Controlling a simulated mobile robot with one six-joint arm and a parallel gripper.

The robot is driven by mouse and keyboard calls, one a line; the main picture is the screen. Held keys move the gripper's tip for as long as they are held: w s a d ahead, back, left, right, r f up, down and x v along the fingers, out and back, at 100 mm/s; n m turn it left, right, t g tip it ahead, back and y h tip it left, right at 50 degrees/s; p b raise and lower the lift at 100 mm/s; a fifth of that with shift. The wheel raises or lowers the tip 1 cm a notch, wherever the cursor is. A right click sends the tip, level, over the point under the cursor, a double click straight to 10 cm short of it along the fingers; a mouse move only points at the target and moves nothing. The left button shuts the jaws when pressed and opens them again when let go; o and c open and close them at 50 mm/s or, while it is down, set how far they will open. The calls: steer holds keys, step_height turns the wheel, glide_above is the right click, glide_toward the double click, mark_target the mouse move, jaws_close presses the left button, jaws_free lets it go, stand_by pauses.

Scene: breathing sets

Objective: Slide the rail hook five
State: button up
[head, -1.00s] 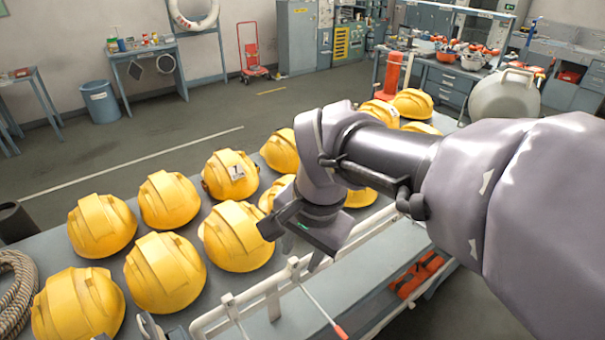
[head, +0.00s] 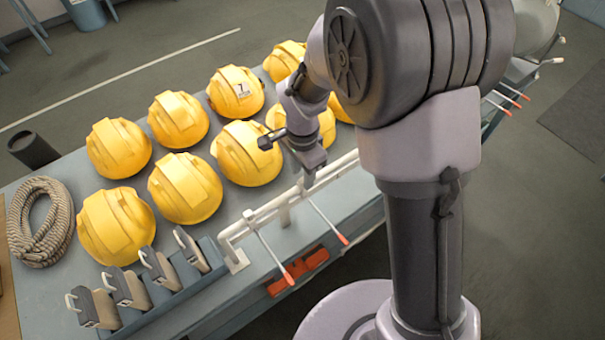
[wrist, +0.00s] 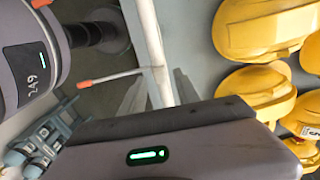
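A white rail (head: 262,211) runs along the front edge of the table. Thin hooks with orange-red tips hang out from it: one hook (head: 273,258) near its left end, another hook (head: 329,222) right of that, and two more hooks (head: 507,103) far right. No number shows on any hook. My gripper (head: 308,182) points down at the rail, by the second hook's inner end. In the wrist view my gripper's fingers (wrist: 160,92) are apart, with the rail (wrist: 152,40) and one hook's rod (wrist: 115,77) between or beside them. Whether they touch the hook I cannot tell.
Several yellow helmets (head: 247,153) fill the table behind the rail, close to my gripper. Handled grey blocks (head: 160,268) stand in a row at the front left, with a coiled rope (head: 42,222) and dark cylinder (head: 33,149) beyond. An orange-red item (head: 298,272) lies below the rail.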

steer(key=shift+f, duration=0.75)
jaws_close()
stand_by(0.9)
